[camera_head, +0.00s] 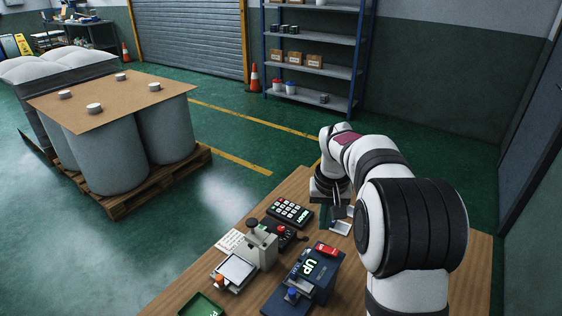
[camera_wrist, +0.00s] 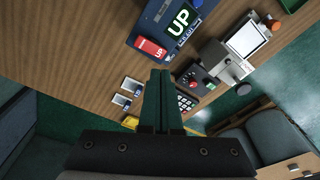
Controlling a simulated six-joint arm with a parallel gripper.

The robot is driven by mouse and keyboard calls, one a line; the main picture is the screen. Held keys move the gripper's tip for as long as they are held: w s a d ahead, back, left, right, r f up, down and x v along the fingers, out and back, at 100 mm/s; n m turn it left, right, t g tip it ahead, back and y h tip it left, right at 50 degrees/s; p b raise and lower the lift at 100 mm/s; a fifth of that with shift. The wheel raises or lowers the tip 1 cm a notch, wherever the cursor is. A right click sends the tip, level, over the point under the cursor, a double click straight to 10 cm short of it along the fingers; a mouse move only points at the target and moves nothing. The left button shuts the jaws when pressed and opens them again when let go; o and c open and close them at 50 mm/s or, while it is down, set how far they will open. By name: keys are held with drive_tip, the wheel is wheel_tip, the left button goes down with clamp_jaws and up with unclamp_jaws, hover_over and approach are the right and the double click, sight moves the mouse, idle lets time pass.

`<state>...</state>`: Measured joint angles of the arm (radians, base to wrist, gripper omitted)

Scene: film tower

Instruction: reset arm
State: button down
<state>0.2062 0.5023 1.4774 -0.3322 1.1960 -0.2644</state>
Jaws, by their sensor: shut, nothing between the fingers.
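My gripper (camera_head: 338,207) is over the wooden table (camera_head: 175,288), near the middle of its far part in the head view. In the wrist view my gripper's two dark green fingers (camera_wrist: 161,76) lie side by side, shut, with nothing seen between them. The white arm with black bands comes in from the right of the head view and hides part of the table. The fingers appear apart from the devices, and their height above the table is hard to tell.
A blue device with an UP display (camera_head: 310,265), a grey device with a white screen (camera_head: 236,270), a black keypad (camera_head: 289,211) and a red-knobbed box (camera_head: 283,236) stand on the table. Small white cards (camera_wrist: 121,100) lie near my gripper. Bare wood shows at left in the wrist view.

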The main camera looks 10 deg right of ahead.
drive_tip(key=s+a+r, duration=0.2)
drive_tip(key=s+a, duration=0.1)
drive_tip(key=s, duration=0.3)
drive_tip(key=s+a+r, duration=0.3)
drive_tip(key=s, duration=0.2)
drive_tip(key=s+a+f+m+g+y, duration=0.1)
drive_tip(key=s+a, duration=0.2)
drive_tip(key=s, duration=0.8)
drive_tip(key=s+a+f+m+y, duration=0.1)
drive_tip(key=s+a, duration=0.3)
drive_tip(key=s, duration=0.7)
drive_tip(key=shift+s+f+m+g, duration=0.2)
drive_tip(key=shift+f+m+g, duration=0.15)
drive_tip(key=shift+f, duration=0.35)
